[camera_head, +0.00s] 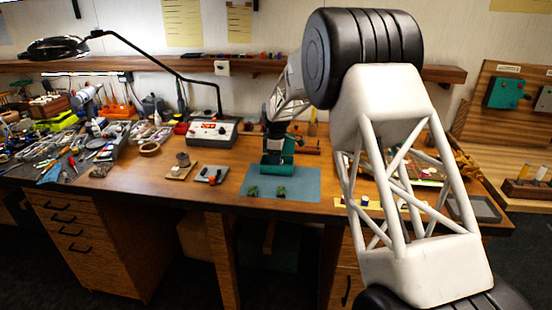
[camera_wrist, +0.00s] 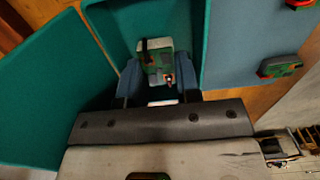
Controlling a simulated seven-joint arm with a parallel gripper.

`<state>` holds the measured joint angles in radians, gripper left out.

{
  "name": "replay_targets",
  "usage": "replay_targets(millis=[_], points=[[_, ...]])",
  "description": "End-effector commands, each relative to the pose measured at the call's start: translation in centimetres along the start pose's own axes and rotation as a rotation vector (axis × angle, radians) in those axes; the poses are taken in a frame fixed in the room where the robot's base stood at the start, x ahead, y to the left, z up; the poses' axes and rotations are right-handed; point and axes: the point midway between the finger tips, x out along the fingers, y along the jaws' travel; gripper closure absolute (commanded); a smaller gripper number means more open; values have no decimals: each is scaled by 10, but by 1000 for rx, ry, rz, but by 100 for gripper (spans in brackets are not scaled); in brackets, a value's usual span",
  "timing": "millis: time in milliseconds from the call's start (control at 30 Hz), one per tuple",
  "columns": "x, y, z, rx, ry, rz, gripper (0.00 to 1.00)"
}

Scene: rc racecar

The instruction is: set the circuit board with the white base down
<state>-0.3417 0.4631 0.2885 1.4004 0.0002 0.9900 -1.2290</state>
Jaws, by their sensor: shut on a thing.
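The circuit board (camera_wrist: 156,62), with green, pale grey and red parts, sits between my fingers in the wrist view. A small white patch shows below it, near the finger roots. My gripper (camera_wrist: 157,78) is shut on it, over the teal tray (camera_wrist: 115,22). I cannot tell whether the board touches the tray's floor. In the head view my gripper (camera_head: 277,132) is low over the teal tray (camera_head: 271,171), and the board cannot be made out there.
A blue mat (camera_head: 305,181) lies under and around the tray. Two small green boards (camera_head: 253,191) (camera_head: 281,191) lie near its front edge. A grey control box (camera_head: 211,133) and small parts stand left. A grey tray (camera_head: 480,208) lies at the right. Tools crowd the far left.

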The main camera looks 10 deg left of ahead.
Motion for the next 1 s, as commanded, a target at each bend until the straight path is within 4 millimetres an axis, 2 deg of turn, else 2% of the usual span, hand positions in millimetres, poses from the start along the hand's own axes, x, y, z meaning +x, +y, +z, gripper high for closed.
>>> replay_targets(millis=[733, 767, 900, 1000], points=[[12, 0, 0, 0, 0, 0, 95], [12, 0, 0, 0, 0, 0, 68], [12, 0, 0, 0, 0, 0, 46], [12, 0, 0, 0, 0, 0, 44]])
